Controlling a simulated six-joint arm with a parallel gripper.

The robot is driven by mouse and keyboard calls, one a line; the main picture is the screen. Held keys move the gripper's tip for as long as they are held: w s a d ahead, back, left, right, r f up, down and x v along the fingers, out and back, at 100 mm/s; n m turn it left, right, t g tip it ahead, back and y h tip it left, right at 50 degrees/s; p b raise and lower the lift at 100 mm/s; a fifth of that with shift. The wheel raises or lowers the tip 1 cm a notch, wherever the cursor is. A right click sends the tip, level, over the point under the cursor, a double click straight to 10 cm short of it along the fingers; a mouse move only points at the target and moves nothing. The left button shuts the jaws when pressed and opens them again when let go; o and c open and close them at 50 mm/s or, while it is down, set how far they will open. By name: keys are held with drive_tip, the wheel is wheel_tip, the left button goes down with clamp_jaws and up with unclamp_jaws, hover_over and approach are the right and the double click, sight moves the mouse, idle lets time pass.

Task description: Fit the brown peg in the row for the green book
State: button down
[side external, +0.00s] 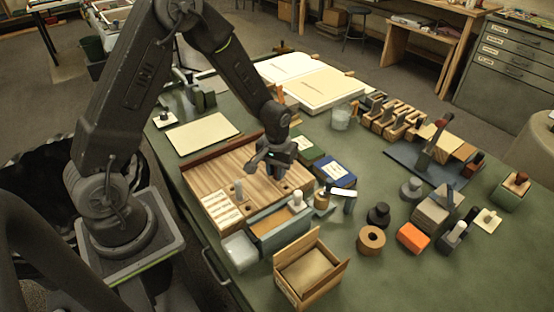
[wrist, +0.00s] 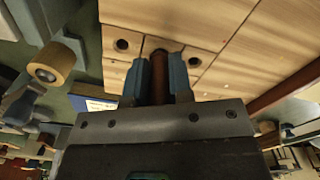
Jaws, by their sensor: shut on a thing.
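My gripper (side external: 270,166) is over the wooden board (side external: 212,178), near its right side by the books. In the wrist view my gripper (wrist: 163,78) is shut on the brown peg (wrist: 160,88), held between two blue-grey fingers. The peg's far end is at the board, between a hole on its left (wrist: 122,45) and a hole on its right (wrist: 194,62). I cannot tell whether it is in a hole or just above one. The green book (side external: 308,151) lies just right of the board, with the blue book (side external: 336,172) beside it.
A blue-sided tray (side external: 279,233), an amber bottle (side external: 322,199) and an open box (side external: 309,272) stand in front. A pale sheet (side external: 202,133) lies behind the board.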

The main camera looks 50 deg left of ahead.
drive_tip(key=shift+f, duration=0.3)
drive_tip(key=c, duration=0.9)
unclamp_jaws()
drive_tip(key=shift+c, duration=0.2)
drive_tip(key=shift+r, duration=0.15)
wheel_tip(320, 180, up, 14)
drive_tip(key=shift+f, duration=0.2)
drive_tip(key=shift+r, duration=0.1)
drive_tip(key=s+d+r+m+t, duration=0.2)
drive_tip(key=s+r, duration=0.4)
drive_tip(key=s, duration=0.3)
drive_tip(key=s+d+r+m+t, duration=0.3)
drive_tip(key=s+d+r, duration=0.1)
drive_tip(key=s+r, duration=0.3)
drive_tip(key=s, duration=0.2)
drive_tip(key=shift+s+r+t, duration=0.15)
drive_tip(key=shift+s+t, duration=0.15)
drive_tip(key=shift+s, duration=0.05)
